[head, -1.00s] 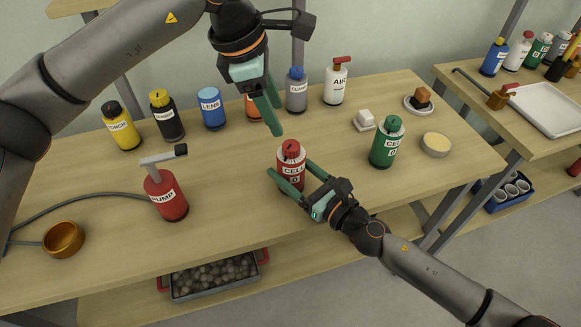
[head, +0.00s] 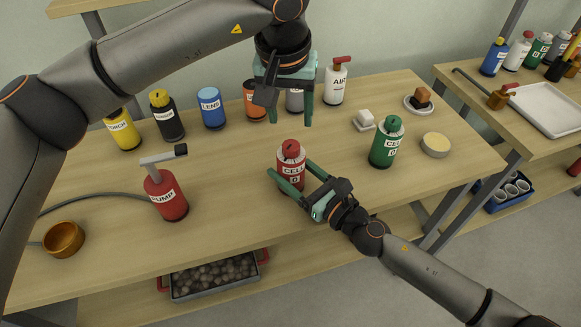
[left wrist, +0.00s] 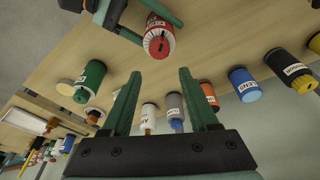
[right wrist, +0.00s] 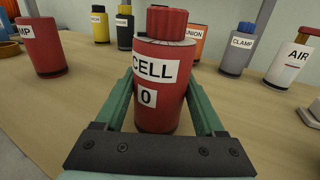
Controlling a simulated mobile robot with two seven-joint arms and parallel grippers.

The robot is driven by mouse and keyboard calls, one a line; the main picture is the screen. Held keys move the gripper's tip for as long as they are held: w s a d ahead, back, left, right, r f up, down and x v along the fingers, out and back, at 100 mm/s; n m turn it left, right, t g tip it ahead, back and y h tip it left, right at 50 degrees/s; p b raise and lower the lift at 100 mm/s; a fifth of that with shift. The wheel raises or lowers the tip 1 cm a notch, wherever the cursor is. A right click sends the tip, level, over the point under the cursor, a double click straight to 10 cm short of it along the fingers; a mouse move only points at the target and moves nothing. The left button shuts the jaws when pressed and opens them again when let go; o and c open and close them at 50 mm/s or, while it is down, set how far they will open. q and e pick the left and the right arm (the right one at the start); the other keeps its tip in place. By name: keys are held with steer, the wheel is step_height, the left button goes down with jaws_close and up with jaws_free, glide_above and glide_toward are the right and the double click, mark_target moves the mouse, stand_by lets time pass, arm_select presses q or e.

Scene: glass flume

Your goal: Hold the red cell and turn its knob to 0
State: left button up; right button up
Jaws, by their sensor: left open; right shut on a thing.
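The red cell (head: 291,167) stands upright on the table, with a white "CELL" label and a "0" label facing my right gripper. Its red knob (head: 290,148) is on top, with a dark mark; the knob also shows in the left wrist view (left wrist: 160,44). My right gripper (head: 288,175) is shut on the red cell's body, one finger on each side, as the right wrist view shows (right wrist: 160,100). My left gripper (head: 289,120) is open and empty, fingers pointing down, above and behind the red cell, apart from the knob.
A green cell (head: 387,146) stands to the right, near a round cream disc (head: 436,145). The red pump (head: 166,195) is to the left. Several bottles, including the blue lens bottle (head: 211,108), line the back. A brown bowl (head: 64,239) sits at front left.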

mark_target(292, 145)
arm_select(q)
steer(key=shift+f+m, duration=0.3)
steer(key=shift+f, duration=3.25)
steer(key=shift+c, duration=0.2)
steer(key=c, duration=0.8)
steer(key=n+y, duration=0.1)
steer(key=n, duration=0.3)
steer(key=shift+d, duration=0.15)
steer(key=n+y, duration=0.1)
steer(key=n, duration=0.4)
steer(key=shift+d+g, duration=0.1)
steer(key=shift+g, duration=0.2)
steer(key=o, duration=0.8)
steer(key=shift+o, duration=0.2)
